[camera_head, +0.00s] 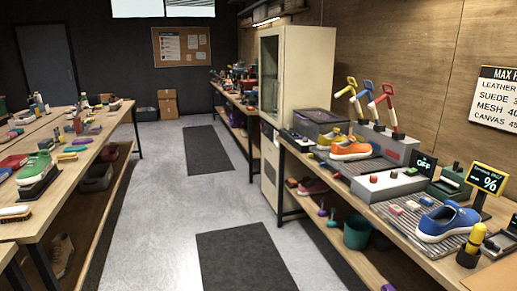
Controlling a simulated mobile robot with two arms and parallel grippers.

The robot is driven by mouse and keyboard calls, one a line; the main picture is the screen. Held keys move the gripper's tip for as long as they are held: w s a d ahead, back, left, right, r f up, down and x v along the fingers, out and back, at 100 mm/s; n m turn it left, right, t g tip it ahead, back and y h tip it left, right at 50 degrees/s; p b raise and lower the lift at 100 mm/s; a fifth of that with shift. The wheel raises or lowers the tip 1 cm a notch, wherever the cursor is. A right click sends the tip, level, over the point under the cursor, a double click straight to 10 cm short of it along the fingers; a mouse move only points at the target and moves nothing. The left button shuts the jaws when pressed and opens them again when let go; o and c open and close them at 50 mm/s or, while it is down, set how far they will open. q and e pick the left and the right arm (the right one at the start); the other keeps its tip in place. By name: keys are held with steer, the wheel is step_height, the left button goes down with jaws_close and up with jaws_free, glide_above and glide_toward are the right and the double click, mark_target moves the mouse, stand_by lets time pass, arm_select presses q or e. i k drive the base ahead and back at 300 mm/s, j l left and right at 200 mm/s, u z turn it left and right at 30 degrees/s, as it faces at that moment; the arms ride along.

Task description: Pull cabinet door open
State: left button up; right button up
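A tall cream cabinet (308,68) stands against the right wall in the middle distance, past the near right workbench. Its front faces left, toward the aisle. The upper cabinet door (269,74) has a glass pane in a cream frame and appears shut. Below it is a lower front section, partly hidden by the bench. The handle is too small to make out. Neither of my grippers is in view.
The right workbench (296,152) holds sneakers, brushes and a control box, with a teal bin (357,232) beneath. A left workbench (112,128) runs along the other side. The aisle floor (180,190) between them is clear, with flat dark mats (245,262).

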mark_target(279, 30)
steer(key=i+j+u, duration=0.3)
steer(key=i, duration=0.65)
steer(key=i+u, duration=0.35)
steer(key=i, duration=1.3)
steer(key=i+j+z, duration=0.15)
steer(key=i, duration=1.2)
steer(key=j+z, duration=0.05)
